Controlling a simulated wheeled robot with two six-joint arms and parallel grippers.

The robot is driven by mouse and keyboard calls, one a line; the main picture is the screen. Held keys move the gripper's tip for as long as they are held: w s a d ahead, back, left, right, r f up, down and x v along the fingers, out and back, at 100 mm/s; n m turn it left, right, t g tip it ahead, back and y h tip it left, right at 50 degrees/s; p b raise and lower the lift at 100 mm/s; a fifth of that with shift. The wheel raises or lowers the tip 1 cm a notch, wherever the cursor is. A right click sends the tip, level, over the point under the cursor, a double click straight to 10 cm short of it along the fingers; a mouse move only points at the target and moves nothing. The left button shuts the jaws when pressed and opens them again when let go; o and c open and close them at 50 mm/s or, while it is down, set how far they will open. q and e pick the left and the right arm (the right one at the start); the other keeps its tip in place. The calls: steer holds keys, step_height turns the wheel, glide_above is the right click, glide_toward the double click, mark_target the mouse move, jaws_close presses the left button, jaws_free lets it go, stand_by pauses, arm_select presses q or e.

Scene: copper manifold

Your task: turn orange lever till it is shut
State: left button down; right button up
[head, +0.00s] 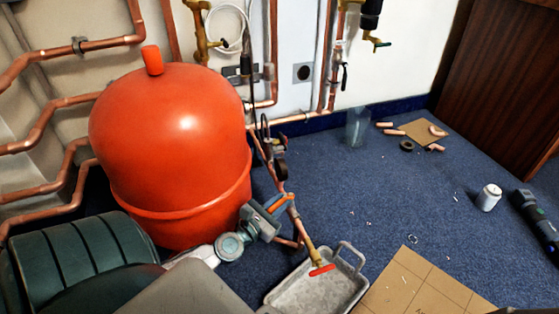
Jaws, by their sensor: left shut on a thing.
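The orange lever (284,202) sits on the copper pipework (293,215) to the right of the big orange-red tank. My left gripper (275,205) reaches in from the lower left and is shut on the orange lever. Its fingers hide part of the lever and some of the valve behind it, so the lever's exact angle to the pipe is hard to read. My right gripper is not in the picture.
The orange-red tank (170,140) stands close to my left arm. A red-handled valve (322,269) hangs over a grey metal tray (347,296). A cardboard sheet (425,288), a can (488,197) and a clear container (357,127) are on the blue carpet, which is mostly free at right.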

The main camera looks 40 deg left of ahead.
arm_select(q)
steer(key=c, duration=1.3)
jaws_free()
steer(key=shift+c, duration=0.2)
steer(key=s, duration=1)
steer(key=shift+s, duration=0.35)
